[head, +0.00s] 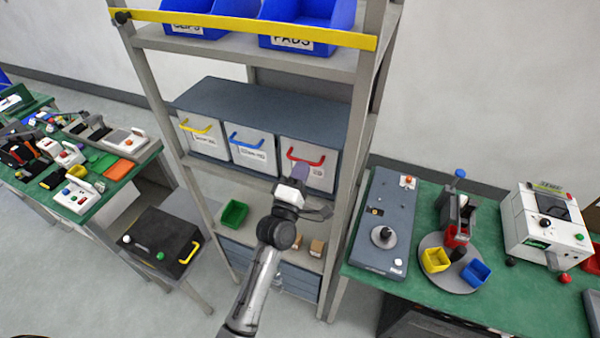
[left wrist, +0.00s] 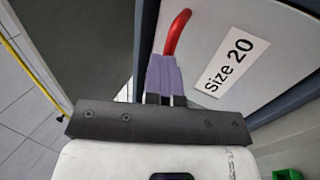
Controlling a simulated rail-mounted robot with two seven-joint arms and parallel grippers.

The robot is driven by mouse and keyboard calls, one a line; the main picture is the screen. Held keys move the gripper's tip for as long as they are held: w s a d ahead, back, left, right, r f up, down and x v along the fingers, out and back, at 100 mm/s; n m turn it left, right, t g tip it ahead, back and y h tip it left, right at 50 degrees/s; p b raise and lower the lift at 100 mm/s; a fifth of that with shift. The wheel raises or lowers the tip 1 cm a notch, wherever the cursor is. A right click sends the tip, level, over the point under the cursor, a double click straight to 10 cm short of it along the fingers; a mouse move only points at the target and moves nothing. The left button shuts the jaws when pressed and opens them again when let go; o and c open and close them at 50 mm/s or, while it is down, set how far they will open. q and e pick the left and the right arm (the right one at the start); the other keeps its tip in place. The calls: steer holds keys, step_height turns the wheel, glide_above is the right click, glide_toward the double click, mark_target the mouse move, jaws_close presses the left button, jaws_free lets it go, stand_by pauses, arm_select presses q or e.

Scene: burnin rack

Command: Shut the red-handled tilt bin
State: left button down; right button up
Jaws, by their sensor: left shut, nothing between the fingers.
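The tilt bin with the red handle (head: 306,155) is the rightmost of three white-fronted bins in the grey cabinet on the rack. Its front (head: 318,172) looks roughly in line with its neighbours; I cannot tell whether it is fully shut. My left gripper (head: 300,172) is in front of this bin, just below the handle. In the left wrist view the shut purple fingertips (left wrist: 163,62) are at the lower end of the red handle (left wrist: 176,33), beside the "Size 20" label (left wrist: 237,67). Whether they touch it is unclear. My right gripper is out of view.
Bins with a yellow handle (head: 196,128) and a blue handle (head: 247,138) are to the left. A rack post (head: 353,130) stands close on the right. A green tray (head: 234,213) sits on the shelf below. A yellow bar (head: 250,27) crosses the rack above.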

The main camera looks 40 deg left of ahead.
arm_select(q)
steer(key=shift+s+r, duration=0.1)
steer(key=s+r+b+v, duration=0.1)
steer(key=r+b+v, duration=0.1)
steer(key=v, duration=1.1)
steer(key=shift+s+d+r, duration=0.2)
steer(key=shift+s+r, duration=0.05)
steer(key=shift+s, duration=0.05)
